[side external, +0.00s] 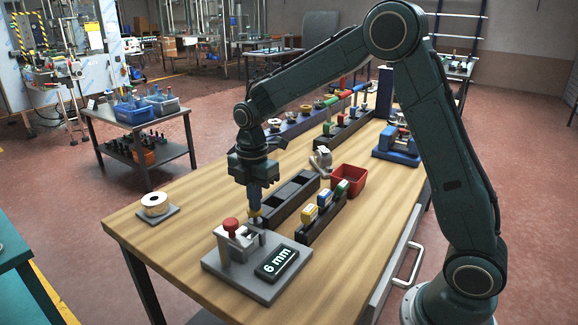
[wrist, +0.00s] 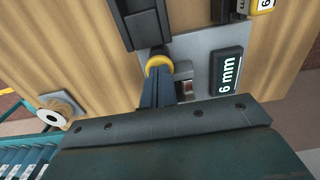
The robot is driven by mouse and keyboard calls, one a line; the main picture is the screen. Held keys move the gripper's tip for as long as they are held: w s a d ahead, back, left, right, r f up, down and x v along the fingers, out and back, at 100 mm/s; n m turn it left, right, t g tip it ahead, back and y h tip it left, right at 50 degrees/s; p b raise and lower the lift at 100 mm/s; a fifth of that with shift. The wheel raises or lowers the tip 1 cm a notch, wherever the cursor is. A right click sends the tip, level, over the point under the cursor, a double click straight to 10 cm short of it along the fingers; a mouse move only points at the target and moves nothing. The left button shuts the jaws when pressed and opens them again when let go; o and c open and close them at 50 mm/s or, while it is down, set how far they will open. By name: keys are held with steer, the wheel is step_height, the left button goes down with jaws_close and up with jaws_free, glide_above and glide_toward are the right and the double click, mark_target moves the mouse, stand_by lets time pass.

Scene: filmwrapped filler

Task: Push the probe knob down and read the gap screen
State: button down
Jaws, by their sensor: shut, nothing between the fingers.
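The gauge has a grey base plate (side external: 240,278) on the near end of the bench. Its black screen (side external: 277,263) reads "6 mm", and the screen also shows in the wrist view (wrist: 228,72). A red knob (side external: 231,226) stands on the gauge's left part. A yellow round knob (wrist: 158,62) sits at the plate's back edge. My gripper (side external: 255,206) points straight down with its blue fingers shut and empty. The fingertips are at the yellow knob and partly cover it. I cannot tell whether they press it.
A dark compartment tray (side external: 280,203) lies just behind the gauge. A rack holds yellow, blue and green blocks (side external: 325,199) to the right, near a red bin (side external: 349,180). A white spool (side external: 154,203) stands at the left edge. Bare wood lies between the spool and gauge.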

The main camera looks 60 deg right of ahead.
step_height(320, 180, up, 13)
steer(key=shift+f, duration=0.2)
stand_by(0.3)
stand_by(0.4)
steer(key=s+r+m+t, duration=0.4)
steer(key=s+m, duration=0.5)
steer(key=s, duration=0.6)
steer(key=s+f+m+t, duration=0.1)
steer(key=s+f+m, duration=0.2)
steer(key=s+m, duration=0.6)
steer(key=s, duration=0.3)
steer(key=shift+a+f+t, duration=0.25)
steer(key=shift+a+t, duration=0.05)
